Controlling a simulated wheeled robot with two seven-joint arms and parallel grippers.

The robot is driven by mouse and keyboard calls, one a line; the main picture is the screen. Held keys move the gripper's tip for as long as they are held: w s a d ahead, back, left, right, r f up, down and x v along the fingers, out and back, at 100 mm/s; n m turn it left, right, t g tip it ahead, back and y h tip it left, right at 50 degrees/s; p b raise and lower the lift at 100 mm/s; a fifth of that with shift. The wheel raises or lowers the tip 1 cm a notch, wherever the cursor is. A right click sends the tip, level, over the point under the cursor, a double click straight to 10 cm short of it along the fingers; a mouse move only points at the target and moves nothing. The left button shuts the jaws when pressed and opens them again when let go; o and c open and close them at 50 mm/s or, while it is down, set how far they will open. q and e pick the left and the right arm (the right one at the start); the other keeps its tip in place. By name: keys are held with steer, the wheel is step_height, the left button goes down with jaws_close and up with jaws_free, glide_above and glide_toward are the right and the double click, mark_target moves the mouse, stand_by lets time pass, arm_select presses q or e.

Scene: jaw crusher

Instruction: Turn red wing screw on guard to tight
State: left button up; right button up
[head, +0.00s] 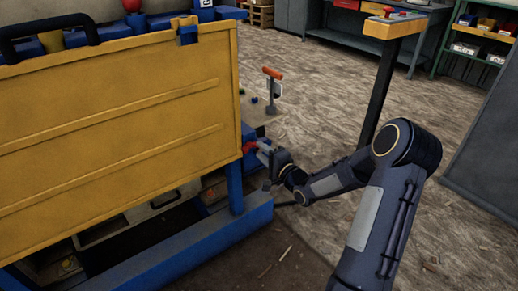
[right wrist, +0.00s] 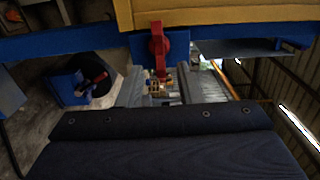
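The yellow guard (head: 120,95) fills the left of the head view. The red wing screw (head: 248,147) sits at its lower right edge, on blue metal. In the right wrist view the red wing screw (right wrist: 158,42) stands upright against a blue plate, one wing pointing down. My right gripper (head: 261,151) is right at the screw in the head view. In the right wrist view, my right gripper (right wrist: 160,78) has its grey fingers apart, with the lower wing tip between or just beyond them. I cannot tell whether they touch. My left gripper is not in view.
A blue frame beam (head: 165,255) runs below the guard. A post with an orange handle (head: 273,74) stands behind the gripper. A yellow-topped stand (head: 394,27) rises behind my right arm. Open floor (head: 330,90) lies to the right.

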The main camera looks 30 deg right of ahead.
steer(key=shift+s+d, duration=0.2)
steer(key=shift+s, duration=2.4)
